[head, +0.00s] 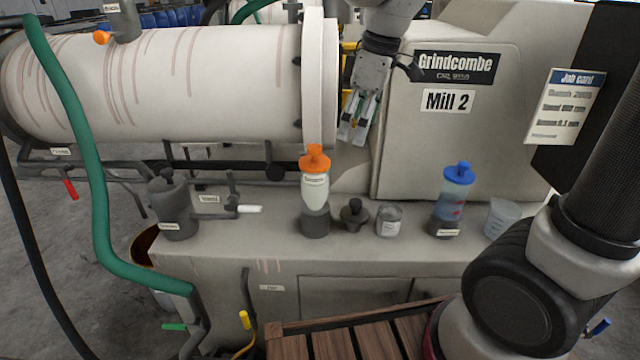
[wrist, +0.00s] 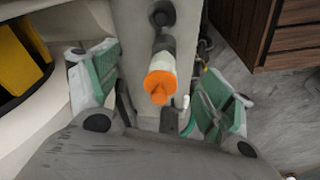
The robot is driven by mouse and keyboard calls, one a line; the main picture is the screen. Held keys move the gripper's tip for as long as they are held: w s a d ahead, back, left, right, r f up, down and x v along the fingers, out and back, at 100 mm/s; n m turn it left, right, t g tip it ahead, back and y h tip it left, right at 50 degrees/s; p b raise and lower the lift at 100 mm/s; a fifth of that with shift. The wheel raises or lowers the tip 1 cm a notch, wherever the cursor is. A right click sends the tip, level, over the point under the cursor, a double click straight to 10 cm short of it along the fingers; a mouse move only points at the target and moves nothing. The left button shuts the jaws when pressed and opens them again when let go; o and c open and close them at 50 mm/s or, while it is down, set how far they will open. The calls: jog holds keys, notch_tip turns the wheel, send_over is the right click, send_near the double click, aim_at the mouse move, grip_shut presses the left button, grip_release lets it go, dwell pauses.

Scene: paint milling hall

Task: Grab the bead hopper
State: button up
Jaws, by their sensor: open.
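A pale, bottle-like container with an orange knobbed lid (head: 315,178) stands upright in a dark grey round holder (head: 315,222) on the machine's ledge; I take it for the bead hopper, but its label is too small to read surely. A similar container with a blue lid (head: 455,188) and reddish contents stands further right. My gripper (head: 357,118) is open and empty, above and slightly right of the orange-lidded container, pointing down. In the wrist view, the orange lid (wrist: 160,86) shows between the two spread green-padded fingers (wrist: 155,95), apart from both.
A dark stopper-shaped piece (head: 354,214), a small labelled jar (head: 390,219) and a clear cup (head: 501,217) stand on the ledge. The large white cylinder (head: 170,85) is left of my gripper, the Mill 2 housing (head: 450,140) right. A green hose (head: 85,150) hangs at left.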

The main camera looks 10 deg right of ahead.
aim_at(316, 161)
jog(key=w+a+f+n, duration=0.1)
jog(key=a, duration=0.1)
jog(key=a+f+n, duration=0.1)
jog(key=a, duration=0.2)
jog(key=w+a+f+n+g, duration=0.1)
jog(key=a, duration=0.1)
jog(key=shift+w+a+f+n, duration=0.15)
jog(key=shift+w+n, duration=0.15)
jog(key=f, duration=0.5)
jog(key=a+f, duration=0.1)
jog(key=f, duration=0.2)
jog(key=shift+w+r, duration=0.1)
grip_shut()
